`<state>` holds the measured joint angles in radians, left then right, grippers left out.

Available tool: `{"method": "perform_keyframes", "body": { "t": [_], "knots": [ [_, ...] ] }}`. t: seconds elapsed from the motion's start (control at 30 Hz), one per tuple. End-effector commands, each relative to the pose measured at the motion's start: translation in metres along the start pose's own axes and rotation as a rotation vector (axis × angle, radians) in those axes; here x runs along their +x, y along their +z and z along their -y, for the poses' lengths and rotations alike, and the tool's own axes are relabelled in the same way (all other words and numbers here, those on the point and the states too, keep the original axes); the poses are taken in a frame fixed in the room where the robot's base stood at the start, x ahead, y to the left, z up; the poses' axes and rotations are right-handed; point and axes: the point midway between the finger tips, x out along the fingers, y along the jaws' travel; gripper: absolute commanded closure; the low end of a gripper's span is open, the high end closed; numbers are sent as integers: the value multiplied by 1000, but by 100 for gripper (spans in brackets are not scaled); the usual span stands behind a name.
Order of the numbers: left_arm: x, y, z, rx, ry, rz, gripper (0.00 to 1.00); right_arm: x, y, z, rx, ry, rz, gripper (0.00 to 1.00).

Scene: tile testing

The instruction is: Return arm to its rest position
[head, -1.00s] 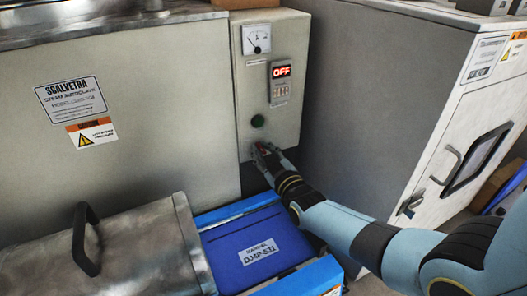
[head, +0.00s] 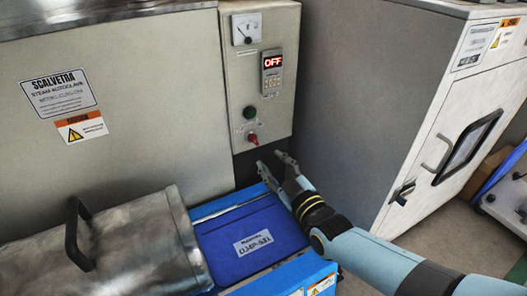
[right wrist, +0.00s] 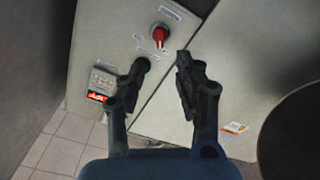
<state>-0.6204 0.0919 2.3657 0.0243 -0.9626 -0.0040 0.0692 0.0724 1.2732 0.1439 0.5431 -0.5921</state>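My right gripper (head: 271,166) is open and empty, just below and to the right of the red knob (head: 253,139) on the autoclave's control panel (head: 284,110). In the right wrist view, my gripper's two fingers (right wrist: 160,80) are spread apart, and the red knob (right wrist: 160,34) shows beyond them, untouched. The panel's display (head: 272,62) reads OFF. A green button (head: 250,112) sits above the knob. My right arm comes in from the lower right. My left gripper is not in view.
The autoclave (head: 150,90) fills the left back. A grey cabinet (head: 370,100) with a handled door (head: 465,150) stands right. Floor (head: 440,240) shows at lower right.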

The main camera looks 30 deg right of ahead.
Motion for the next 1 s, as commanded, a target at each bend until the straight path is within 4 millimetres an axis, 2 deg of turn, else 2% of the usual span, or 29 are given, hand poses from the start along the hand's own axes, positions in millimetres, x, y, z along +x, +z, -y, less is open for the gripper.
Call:
{"method": "perform_keyframes", "body": {
  "t": [0.1,0.2,0.77,0.87,0.93,1.0],
  "knots": [
    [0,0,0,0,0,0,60,-15,0,0,0,0,0,66],
    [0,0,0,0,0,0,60,-21,0,0,0,0,0,66],
    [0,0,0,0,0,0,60,-23,0,0,0,-1,1,66],
    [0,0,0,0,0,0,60,-35,8,4,-2,-13,21,66],
    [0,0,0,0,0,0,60,-53,19,9,-4,-29,48,66],
    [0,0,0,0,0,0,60,-82,22,11,-8,-47,68,66]
  ]
}}
